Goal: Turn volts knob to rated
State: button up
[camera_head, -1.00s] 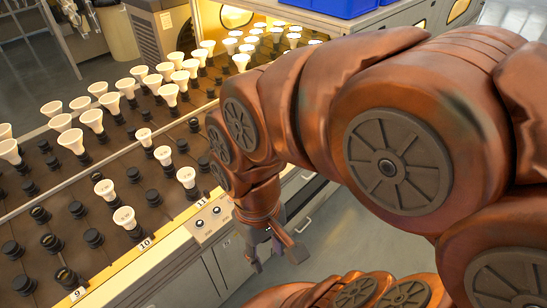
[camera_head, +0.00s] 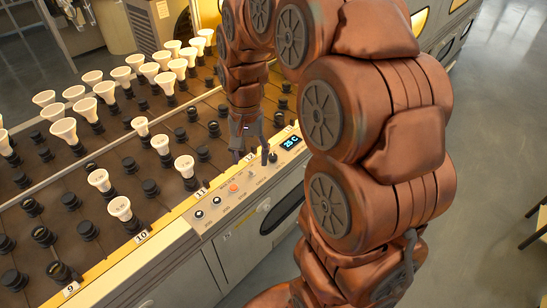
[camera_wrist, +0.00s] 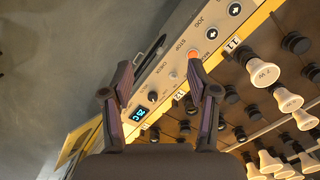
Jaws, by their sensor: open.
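My gripper (camera_head: 251,155) is open and empty, pointing down over the control panel (camera_head: 222,213) along the rack's front edge. A black round knob (camera_head: 272,158) sits beside the lit display (camera_head: 291,144), just right of my fingertips. In the wrist view the knob (camera_wrist: 153,96) and display (camera_wrist: 139,113) show between my spread fingers (camera_wrist: 160,76), with a small switch (camera_wrist: 173,74) nearby. The fingers appear apart from the knob. Its label and pointer are too small to read, so I cannot tell its setting or confirm it is the volts knob.
An orange button (camera_head: 233,188) and two black round controls (camera_head: 208,207) lie farther left on the panel. Rows of white bulbs (camera_head: 186,168) and dark sockets (camera_head: 150,188) fill the rack behind. Open floor (camera_head: 490,130) lies to the right.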

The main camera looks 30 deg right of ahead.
jog(key=w+d+f+m+b, duration=0.2)
jog(key=w+d+f+m, duration=0.2)
jog(key=w+d+f, duration=0.35)
jog(key=m+b, duration=0.2)
jog(key=m, duration=0.2)
send_over(273, 156)
jog(key=shift+t, duration=0.4)
notch_tip(273, 156, down, 6)
jog(key=shift+f, duration=0.1)
jog(key=shift+f+p, duration=0.85)
jog(key=shift+f, duration=2.9)
jog(key=shift+c, duration=0.4)
grip_shut()
